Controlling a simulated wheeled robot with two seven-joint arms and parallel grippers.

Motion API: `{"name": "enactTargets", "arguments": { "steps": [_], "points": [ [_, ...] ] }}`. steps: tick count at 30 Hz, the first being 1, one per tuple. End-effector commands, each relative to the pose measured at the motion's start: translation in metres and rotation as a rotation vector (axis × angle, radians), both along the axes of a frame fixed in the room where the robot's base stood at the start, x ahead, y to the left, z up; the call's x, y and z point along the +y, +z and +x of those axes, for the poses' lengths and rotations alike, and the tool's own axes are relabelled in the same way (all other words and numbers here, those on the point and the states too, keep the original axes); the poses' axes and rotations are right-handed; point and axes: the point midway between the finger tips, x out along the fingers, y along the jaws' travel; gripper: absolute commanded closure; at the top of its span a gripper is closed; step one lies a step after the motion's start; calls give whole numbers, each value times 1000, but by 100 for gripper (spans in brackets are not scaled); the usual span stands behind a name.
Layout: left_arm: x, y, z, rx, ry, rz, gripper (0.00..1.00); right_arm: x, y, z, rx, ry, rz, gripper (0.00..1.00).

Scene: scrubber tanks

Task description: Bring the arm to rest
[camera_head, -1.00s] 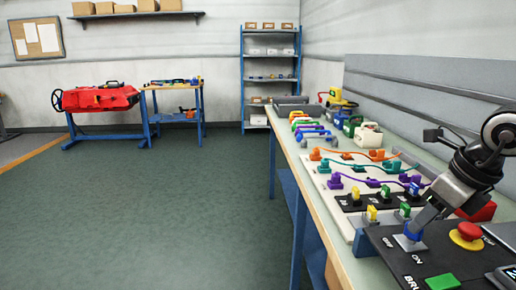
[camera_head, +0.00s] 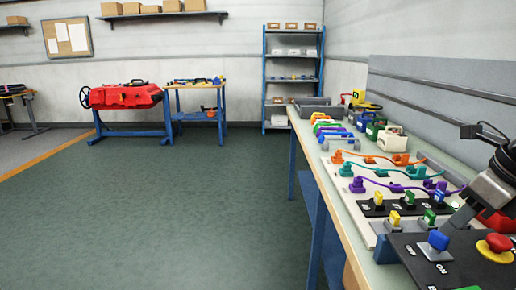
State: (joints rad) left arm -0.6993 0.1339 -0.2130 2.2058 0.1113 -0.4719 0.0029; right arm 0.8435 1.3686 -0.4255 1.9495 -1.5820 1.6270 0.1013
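My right arm comes in from the right edge. Its gripper (camera_head: 459,216) is low at the right, just behind and to the right of the blue knob in the picture, and appears clear of it. Its fingers are small and partly cut by the picture's crowding, so I cannot see whether they are open or shut. The blue knob (camera_head: 438,240) stands on the dark control panel (camera_head: 405,250), beside the word ON. My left gripper is not in view.
A red mushroom button (camera_head: 499,243) sits on the panel close to my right arm. Behind is a white board (camera_head: 350,203) with coloured connectors and cables on the long workbench (camera_head: 330,185). The green floor (camera_head: 200,210) to the left is clear.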

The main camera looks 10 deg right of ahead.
Motion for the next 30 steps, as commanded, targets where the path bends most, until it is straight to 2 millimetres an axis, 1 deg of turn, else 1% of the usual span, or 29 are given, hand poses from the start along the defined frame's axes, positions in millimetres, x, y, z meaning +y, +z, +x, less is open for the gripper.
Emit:
{"name": "enactTargets", "arguments": {
  "steps": [1, 17, 18, 19, 22, 30],
  "points": [
    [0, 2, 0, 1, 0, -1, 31, -2, 13, -3, -6, -2, -1, 65],
    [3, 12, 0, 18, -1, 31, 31, -17, 113, -41, -6, -1, 1, 65],
    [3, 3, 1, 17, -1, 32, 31, -16, 99, -39, 4, 0, -1, 65],
    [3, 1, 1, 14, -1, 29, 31, -15, 90, -37, 6, 1, -1, 65],
    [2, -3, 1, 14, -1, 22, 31, -12, 71, -29, 5, 0, -1, 65],
    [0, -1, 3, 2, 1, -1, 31, -4, 22, -10, 4, 0, -1, 65]
  ]
}}
